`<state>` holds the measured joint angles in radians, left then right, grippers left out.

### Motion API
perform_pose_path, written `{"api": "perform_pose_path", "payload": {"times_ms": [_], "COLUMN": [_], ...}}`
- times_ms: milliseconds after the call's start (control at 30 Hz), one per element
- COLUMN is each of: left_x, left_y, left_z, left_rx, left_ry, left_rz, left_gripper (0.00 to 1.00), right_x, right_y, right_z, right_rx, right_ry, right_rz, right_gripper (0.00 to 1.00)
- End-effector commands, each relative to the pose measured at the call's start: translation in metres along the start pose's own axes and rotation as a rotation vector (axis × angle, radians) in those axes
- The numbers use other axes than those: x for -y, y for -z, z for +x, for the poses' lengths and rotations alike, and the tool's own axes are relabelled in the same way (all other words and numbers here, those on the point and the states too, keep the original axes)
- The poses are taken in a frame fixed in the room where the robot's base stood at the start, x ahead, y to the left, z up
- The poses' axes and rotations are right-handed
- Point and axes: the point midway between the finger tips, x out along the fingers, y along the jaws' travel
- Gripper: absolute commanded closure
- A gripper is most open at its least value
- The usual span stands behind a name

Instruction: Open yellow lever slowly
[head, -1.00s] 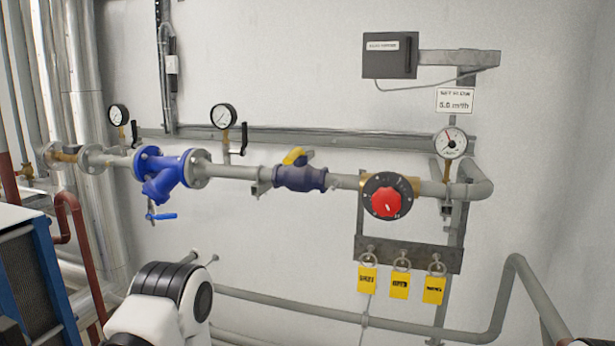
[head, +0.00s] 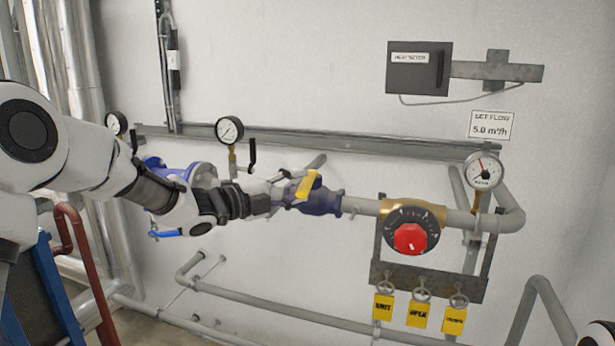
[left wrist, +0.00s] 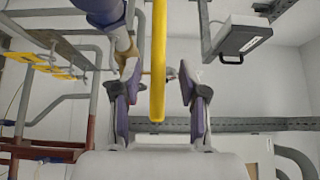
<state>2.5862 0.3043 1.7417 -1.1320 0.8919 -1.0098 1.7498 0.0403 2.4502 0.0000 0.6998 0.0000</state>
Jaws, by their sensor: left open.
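The yellow lever (head: 308,184) sits on a dark blue valve (head: 325,202) in the grey pipe, slanting up to the right. My left gripper (head: 287,190) reaches in from the left and is close to it. In the left wrist view the yellow lever (left wrist: 158,65) lies between the two spread fingers of my left gripper (left wrist: 158,92), with a gap visible on each side. The gripper is open and holds nothing. My arm hides part of the pipe left of the valve. My right gripper is not in view.
A red knob (head: 410,239) is on the pipe to the right, above several yellow tags (head: 418,313). A blue strainer (head: 160,175) is partly behind my left arm. Gauges (head: 229,130) and a black lever (head: 252,153) stand close above the arm. A grey box (head: 418,68) hangs higher up.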

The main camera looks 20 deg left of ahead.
Motion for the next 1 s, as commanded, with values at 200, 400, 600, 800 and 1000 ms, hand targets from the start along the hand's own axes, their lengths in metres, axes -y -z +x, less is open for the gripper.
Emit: {"api": "perform_pose_path", "payload": {"times_ms": [200, 400, 600, 800, 1000], "left_x": [0.001, -0.001, -0.001, -0.002, -0.007], "left_y": [0.001, 0.000, 0.000, 0.001, 0.007], "left_z": [0.030, 0.033, 0.032, 0.033, 0.040], "left_rx": [-0.001, -0.001, 0.000, 0.005, 0.078], "left_ry": [-0.001, 0.000, 0.000, 0.000, 0.004], "left_rz": [-0.001, -0.002, -0.002, -0.001, 0.005], "left_gripper": [0.57, 0.57, 1.00, 1.00, 1.00], "right_x": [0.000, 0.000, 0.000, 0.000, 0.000], "right_y": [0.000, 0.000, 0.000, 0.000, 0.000], "right_z": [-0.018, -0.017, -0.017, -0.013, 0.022], "right_rx": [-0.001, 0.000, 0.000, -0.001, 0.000], "right_ry": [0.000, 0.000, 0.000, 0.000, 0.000], "right_rz": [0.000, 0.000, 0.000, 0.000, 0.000], "right_gripper": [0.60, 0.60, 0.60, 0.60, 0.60]}}
